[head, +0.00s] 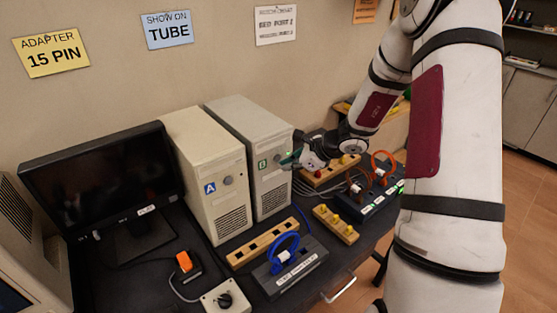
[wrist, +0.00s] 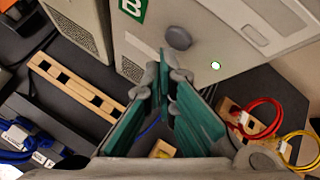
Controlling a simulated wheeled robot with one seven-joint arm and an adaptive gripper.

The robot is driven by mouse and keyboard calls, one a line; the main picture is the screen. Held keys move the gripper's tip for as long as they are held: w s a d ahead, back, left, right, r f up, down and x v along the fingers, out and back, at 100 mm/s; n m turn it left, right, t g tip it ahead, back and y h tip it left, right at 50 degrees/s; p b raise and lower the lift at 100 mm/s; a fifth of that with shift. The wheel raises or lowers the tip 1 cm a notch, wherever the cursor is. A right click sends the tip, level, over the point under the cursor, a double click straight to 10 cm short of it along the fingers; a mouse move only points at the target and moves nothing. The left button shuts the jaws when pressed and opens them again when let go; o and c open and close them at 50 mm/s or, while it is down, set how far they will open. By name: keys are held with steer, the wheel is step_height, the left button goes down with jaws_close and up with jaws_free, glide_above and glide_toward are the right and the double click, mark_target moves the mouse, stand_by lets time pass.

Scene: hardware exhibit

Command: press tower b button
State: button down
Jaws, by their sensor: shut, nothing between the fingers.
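Tower B (head: 237,135) is a beige computer case with a green B label (head: 262,167), standing right of tower A (head: 188,150). In the wrist view, tower B (wrist: 215,25) fills the top, with its B label (wrist: 132,8) at the upper left. Its round grey button (wrist: 179,38) shows just above and right of my fingertips. A small lit dot (wrist: 215,65) is lower right of the button. My gripper (wrist: 164,62) is shut and empty, pointing at the front. I cannot tell whether the fingertips touch the case.
A wooden strip with slots (head: 262,243) and a dark block with a blue cable (head: 290,268) lie before the towers. A monitor (head: 98,178) stands at the left.

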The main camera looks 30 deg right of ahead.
steer(key=shift+s, duration=0.15)
steer(key=shift+s+d+p, duration=0.2)
steer(key=shift+s, duration=0.75)
steer(key=shift+s+d+p, duration=0.2)
steer(key=shift+s+p, duration=0.05)
steer(key=shift+s, duration=0.7)
steer(key=shift+s+d+p, duration=0.2)
steer(key=shift+s, duration=0.75)
steer(key=s+a+r+n+g+y, duration=0.1)
steer(key=s+a+r+n+g, duration=0.1)
steer(key=s+a+r+n, duration=0.4)
steer(key=s+a+r+n+g, duration=0.1)
steer(key=a+r+n, duration=0.6)
steer(key=a+r, duration=0.2)
steer(key=s+r+n+h, duration=0.2)
steer(key=s+r+n, duration=0.1)
steer(key=s, duration=0.3)
steer(key=s+r+n+h, duration=0.1)
steer(key=s+r+n, duration=0.2)
steer(key=s+n, duration=0.2)
steer(key=s+r+n+h+b, duration=0.1)
steer(key=s+r+n+h, duration=0.1)
steer(key=s+n, duration=0.3)
steer(key=shift+s+a+r+h, duration=0.2)
steer(key=shift+s+r+h, duration=0.1)
steer(key=shift+s+r, duration=0.65)
steer(key=shift+s+f, duration=0.1)
steer(key=shift+s, duration=0.05)
